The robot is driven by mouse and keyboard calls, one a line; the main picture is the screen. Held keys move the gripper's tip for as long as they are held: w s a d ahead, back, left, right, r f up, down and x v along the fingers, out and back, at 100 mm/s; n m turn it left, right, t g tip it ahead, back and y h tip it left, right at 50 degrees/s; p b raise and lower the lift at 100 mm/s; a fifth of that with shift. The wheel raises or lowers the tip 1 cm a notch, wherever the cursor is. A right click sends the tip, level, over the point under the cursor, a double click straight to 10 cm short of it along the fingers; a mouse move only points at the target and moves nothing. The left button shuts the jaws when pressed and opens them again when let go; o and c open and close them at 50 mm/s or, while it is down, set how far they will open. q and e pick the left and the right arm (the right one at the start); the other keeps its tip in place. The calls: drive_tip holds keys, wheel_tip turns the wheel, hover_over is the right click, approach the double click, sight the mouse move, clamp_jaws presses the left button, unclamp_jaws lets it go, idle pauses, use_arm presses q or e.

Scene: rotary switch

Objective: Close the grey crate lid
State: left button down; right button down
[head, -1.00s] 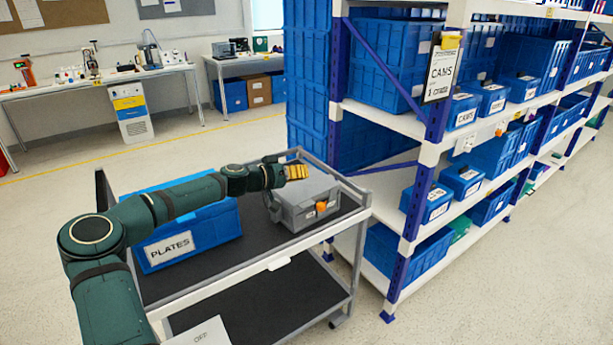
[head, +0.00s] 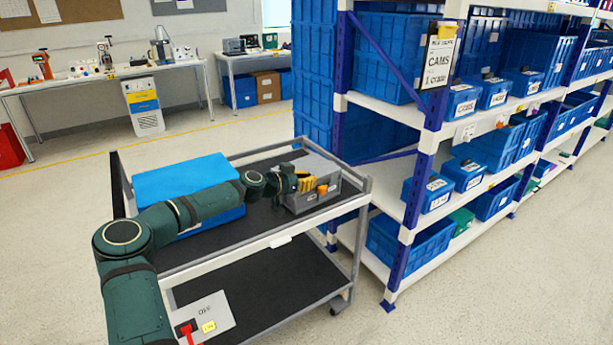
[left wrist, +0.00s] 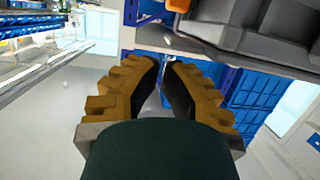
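The grey crate (head: 328,186) stands on the top shelf of the cart, with an orange latch (head: 322,189) on its front. Its grey lid (head: 316,166) appears to lie flat over the top; I cannot tell whether it is fully shut. My left gripper (head: 306,183) is low at the crate's front left, overlapping its front in the head view; contact is unclear. In the left wrist view its yellow-brown fingers (left wrist: 160,64) nearly meet at the tips, with nothing between them. The crate (left wrist: 265,35) shows there at top right, beyond the fingers. My right gripper is out of view.
A blue crate (head: 185,177) is left of the grey crate, partly behind my left arm. The cart's rim (head: 345,200) borders its top shelf. Shelving (head: 425,140) with blue bins stands close on the right. A panel with a red handle (head: 187,331) shows at the bottom.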

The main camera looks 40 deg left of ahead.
use_arm(q)
drive_tip(key=shift+d+f+m, duration=0.1)
drive_tip(key=shift+f+m, duration=0.2)
drive_tip(key=shift+f, duration=0.25)
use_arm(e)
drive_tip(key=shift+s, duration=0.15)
use_arm(q)
drive_tip(key=shift+r, duration=0.1)
